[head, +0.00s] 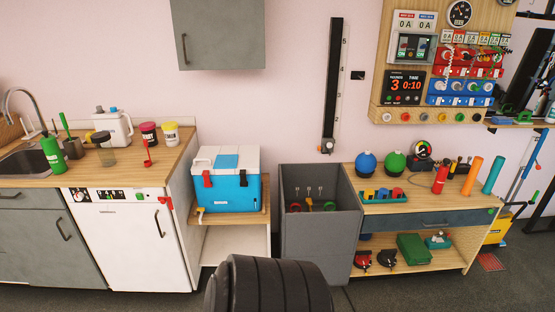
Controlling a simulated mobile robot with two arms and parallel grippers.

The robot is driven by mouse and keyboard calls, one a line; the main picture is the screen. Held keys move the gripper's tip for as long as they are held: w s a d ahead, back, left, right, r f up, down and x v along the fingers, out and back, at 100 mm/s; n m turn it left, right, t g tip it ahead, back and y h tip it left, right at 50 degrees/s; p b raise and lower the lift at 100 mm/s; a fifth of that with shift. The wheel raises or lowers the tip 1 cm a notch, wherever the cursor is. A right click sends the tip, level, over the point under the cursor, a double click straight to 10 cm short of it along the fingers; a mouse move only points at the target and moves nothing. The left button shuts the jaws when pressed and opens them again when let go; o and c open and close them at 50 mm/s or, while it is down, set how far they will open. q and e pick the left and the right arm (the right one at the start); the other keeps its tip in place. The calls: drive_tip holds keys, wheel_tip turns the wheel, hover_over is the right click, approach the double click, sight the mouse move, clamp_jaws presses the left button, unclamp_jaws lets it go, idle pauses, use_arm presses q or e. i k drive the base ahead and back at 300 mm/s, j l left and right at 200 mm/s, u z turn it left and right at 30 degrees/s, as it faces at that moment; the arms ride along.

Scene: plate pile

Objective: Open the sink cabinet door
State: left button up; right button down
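The grey sink cabinet door (45,250) is at the left edge of the head view, below the wooden counter and the sink (22,163). It appears shut, flush with the cabinet front. Its dark curved handle (64,229) sits near the door's upper right side. The left part of the cabinet runs out of the picture. Neither of my grippers is in view.
A white dishwasher (128,250) with its own handle stands right of the door. A blue cooler (228,180) rests on a low wooden stand, beside a grey bin (318,245). A green bottle (52,153) stands on the counter. Little floor shows before the cabinet.

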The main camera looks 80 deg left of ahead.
sight(47, 247)
drive_tip(key=u, duration=4.3)
drive_tip(key=i+j+u, duration=0.1)
drive_tip(key=i, duration=0.1)
